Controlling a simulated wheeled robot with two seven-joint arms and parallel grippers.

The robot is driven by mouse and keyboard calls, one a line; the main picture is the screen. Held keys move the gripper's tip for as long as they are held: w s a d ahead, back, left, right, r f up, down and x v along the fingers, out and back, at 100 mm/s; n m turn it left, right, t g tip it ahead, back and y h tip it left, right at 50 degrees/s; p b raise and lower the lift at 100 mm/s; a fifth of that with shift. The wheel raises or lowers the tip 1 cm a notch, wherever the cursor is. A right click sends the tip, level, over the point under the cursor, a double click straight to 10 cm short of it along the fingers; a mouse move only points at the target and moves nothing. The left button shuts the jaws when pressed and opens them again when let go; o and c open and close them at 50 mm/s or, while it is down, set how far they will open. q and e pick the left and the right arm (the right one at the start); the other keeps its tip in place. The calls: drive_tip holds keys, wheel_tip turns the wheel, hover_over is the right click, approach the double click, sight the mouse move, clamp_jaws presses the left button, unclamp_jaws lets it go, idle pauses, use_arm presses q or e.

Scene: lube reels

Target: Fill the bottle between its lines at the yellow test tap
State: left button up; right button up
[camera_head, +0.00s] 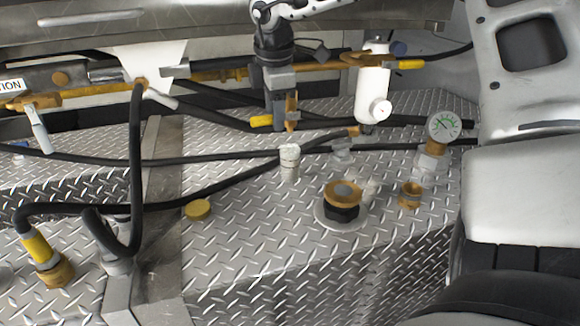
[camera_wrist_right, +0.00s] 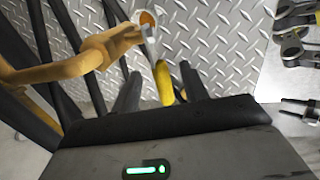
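A small pale bottle-like container (camera_head: 289,163) with a whitish top stands upright on the tread plate, below the brass tap (camera_head: 292,112). I cannot make out its lines or its fill level. The tap has a yellow handle (camera_head: 261,121), which also shows in the wrist view (camera_wrist_right: 164,84). My right gripper (camera_head: 277,118) points down at the tap. In the wrist view its two dark fingers (camera_wrist_right: 160,75) stand apart, with the yellow handle between them and gaps at the sides. A round orange patch with a pale rim (camera_wrist_right: 148,18) lies beyond the tap. My left gripper is not in view.
A white cylinder (camera_head: 372,85) hangs right of the tap. A dial gauge (camera_head: 443,127), a black and brass fitting (camera_head: 342,203) and a yellow disc (camera_head: 198,209) are on the plate. Black hoses (camera_head: 136,150) cross the left. Tools (camera_wrist_right: 294,45) lie right in the wrist view.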

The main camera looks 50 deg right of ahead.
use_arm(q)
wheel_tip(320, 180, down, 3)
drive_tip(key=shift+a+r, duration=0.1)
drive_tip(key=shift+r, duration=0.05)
use_arm(e)
drive_tip(key=shift+f, duration=0.25)
drive_tip(key=shift+a+r, duration=0.1)
drive_tip(key=shift+r, duration=0.65)
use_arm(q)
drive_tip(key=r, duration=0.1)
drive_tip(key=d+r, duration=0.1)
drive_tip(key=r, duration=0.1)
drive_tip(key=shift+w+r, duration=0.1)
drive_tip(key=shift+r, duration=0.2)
use_arm(e)
wheel_tip(320, 180, up, 15)
drive_tip(key=s+a, duration=0.1)
drive_tip(key=s, duration=0.1)
drive_tip(key=shift+s+a+f, duration=0.2)
drive_tip(key=shift+s+a, duration=0.05)
drive_tip(key=shift+a, duration=0.1)
